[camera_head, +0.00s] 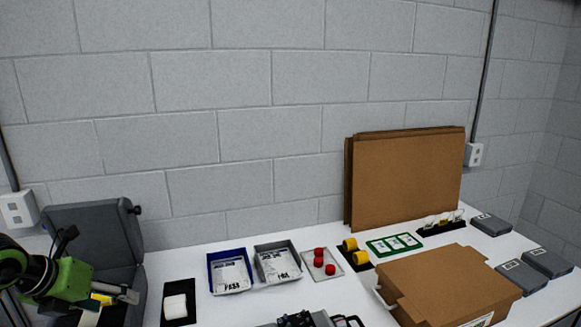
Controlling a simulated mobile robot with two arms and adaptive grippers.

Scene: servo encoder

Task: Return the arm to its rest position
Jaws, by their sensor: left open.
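My left arm comes in from the left edge, with green and black parts. Its gripper (128,294) is open and empty, with its fingers pointing right, in front of the open grey case (92,234) at the left of the table. A small yellow thing shows just below the gripper; I cannot tell what it is. My right gripper does not show.
The white table (225,312) holds a black tray with a white roll (176,307), a blue bin (230,271), a grey bin (277,263), red knobs on a plate (324,262) and a cardboard box (447,283). Cardboard sheets (405,180) lean on the wall. Dark parts (305,319) are cut off below.

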